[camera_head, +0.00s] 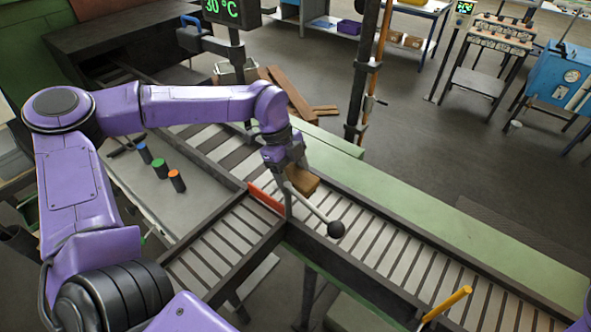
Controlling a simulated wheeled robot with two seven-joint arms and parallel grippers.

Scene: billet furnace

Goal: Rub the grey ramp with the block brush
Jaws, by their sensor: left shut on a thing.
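My left gripper (294,170) reaches in from the left and points down over the slatted conveyor. It is shut on the block brush (304,183), a small tan-brown block just above or on the slats; I cannot tell whether it touches them. The brush's underside is hidden. A grey slatted ramp (222,246) branches off to the lower left of the main conveyor, with a red-orange bar (265,197) across its upper end. The brush is just right of that bar. My right gripper is not in view.
A lever with a dark ball knob (336,229) stands close to the brush. A yellow handle (446,304) rises at the lower right. Blue, green and orange-topped buttons (160,168) stand left of the conveyor. A dark post (362,75) rises behind.

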